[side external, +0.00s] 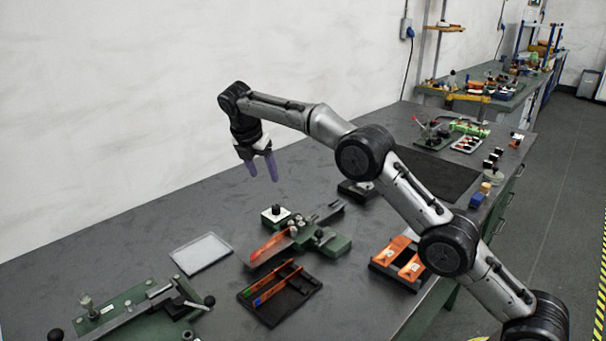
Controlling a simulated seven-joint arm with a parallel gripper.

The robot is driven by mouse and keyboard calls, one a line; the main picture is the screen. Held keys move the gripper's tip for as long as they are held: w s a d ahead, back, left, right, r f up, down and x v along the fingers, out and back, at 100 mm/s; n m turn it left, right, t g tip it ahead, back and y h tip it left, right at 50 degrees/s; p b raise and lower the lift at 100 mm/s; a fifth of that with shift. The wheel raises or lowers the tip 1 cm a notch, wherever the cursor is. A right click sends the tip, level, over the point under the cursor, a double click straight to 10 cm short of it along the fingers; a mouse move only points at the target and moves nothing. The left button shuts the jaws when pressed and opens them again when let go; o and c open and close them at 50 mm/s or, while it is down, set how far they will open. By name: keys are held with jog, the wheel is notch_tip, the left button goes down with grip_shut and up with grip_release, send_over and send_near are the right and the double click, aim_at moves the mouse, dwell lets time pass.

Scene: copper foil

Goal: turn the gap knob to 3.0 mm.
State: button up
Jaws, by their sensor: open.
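A black knob (277,208) stands on a small white-topped block (269,219) near the middle of the bench. It is probably the gap knob; its scale and setting are too small to read. A green foil-working device (322,241) with rollers and a copper strip (270,246) sits just in front of it. My gripper (262,178) points down with its two purple fingers apart. It is open and empty, above the knob and slightly to its left in the picture, touching nothing.
A dark tray (280,294) with copper strips lies in front of the device. A pale flat plate (201,253) and a green lever tool (135,312) are to the left. An orange-topped holder (400,262) is right. Bare bench lies at the back left.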

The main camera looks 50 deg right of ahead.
jog(key=s+d+m, duration=0.2)
jog(key=s+m, duration=0.3)
jog(key=m, duration=0.8)
jog(key=s+d+r+m+g, duration=0.1)
jog(key=s+m, duration=0.4)
jog(key=m, duration=0.8)
jog(key=shift+s+d+r, duration=0.2)
jog(key=shift+d+r, duration=0.1)
jog(key=shift+d, duration=0.05)
